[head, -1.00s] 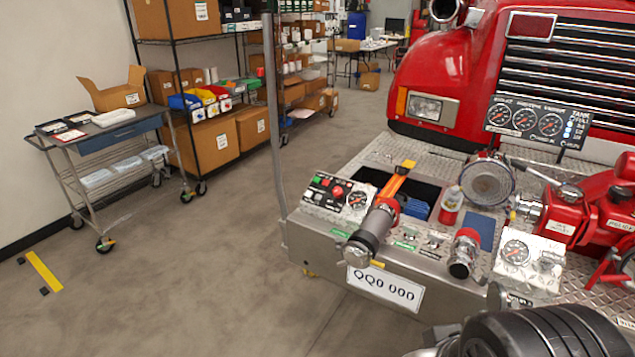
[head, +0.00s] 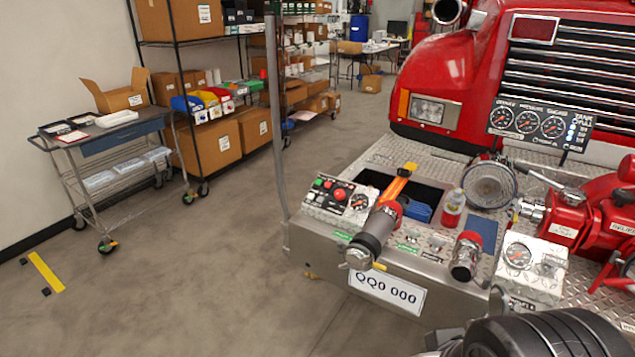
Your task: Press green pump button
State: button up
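A red fire truck (head: 440,75) stands at the right with a metal bumper deck. On the bumper's left end is a small control panel (head: 328,197) with green and red buttons and a gauge. A green button (head: 318,182) shows near the panel's upper left; a larger red button (head: 339,194) sits close to it. Which button belongs to the pump cannot be read. A dark rounded part of my own arm shows at the bottom right. My gripper's fingers are not visible.
A hose fitting (head: 372,240) and a second coupling (head: 465,258) stick out from the bumper front. An upright metal pole (head: 278,120) stands by the bumper's left corner. A cart (head: 108,140) and shelves are at left. The floor (head: 200,290) between is clear.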

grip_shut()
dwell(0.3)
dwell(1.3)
